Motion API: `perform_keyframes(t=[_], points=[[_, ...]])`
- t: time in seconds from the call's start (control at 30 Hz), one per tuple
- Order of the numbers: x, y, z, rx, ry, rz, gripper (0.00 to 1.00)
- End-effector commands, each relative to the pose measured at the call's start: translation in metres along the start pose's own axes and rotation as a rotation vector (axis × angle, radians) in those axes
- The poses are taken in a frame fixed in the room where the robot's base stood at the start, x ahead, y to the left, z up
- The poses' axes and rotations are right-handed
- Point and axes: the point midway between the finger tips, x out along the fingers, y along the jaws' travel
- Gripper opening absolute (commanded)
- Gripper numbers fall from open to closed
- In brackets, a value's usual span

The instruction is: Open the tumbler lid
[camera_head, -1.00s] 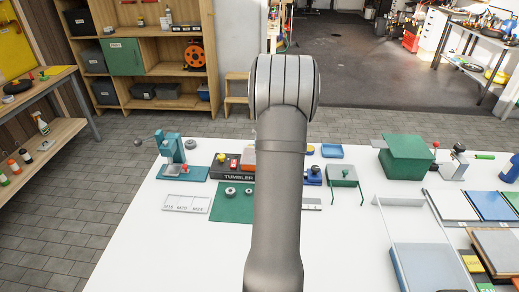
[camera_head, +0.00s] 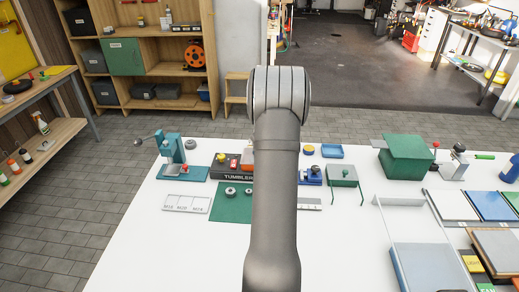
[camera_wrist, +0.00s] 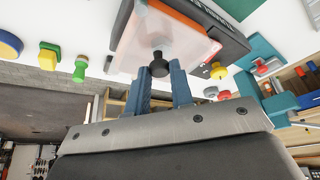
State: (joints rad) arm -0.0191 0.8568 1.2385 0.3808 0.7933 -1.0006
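The tumbler (camera_head: 238,176) is a dark box with its name on the front, on the white bench left of my arm in the head view. My arm hides its right part. In the wrist view its clear lid (camera_wrist: 196,47) lies over an orange interior and looks closed. A black knob (camera_wrist: 158,66) stands out from the lid. My gripper (camera_wrist: 161,70) has blue fingers standing apart, with the knob at and between their tips. I cannot tell whether they press on it. The gripper is hidden in the head view.
A teal press (camera_head: 174,162) stands left of the tumbler. A green mat (camera_head: 230,207) with small round parts lies in front. A blue stand (camera_head: 311,176) and a green-topped stand (camera_head: 343,178) are right of my arm. The front left of the bench is clear.

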Motion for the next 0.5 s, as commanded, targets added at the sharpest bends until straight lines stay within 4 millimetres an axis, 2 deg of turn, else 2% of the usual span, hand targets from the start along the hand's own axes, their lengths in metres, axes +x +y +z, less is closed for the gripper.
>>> perform_keyframes(t=[0.27,0.5], points=[[-0.0001,0.0008,0.0001,0.014,0.000,0.007,0.00],[0.0000,0.0057,0.0005,0.109,0.000,0.045,0.00]])
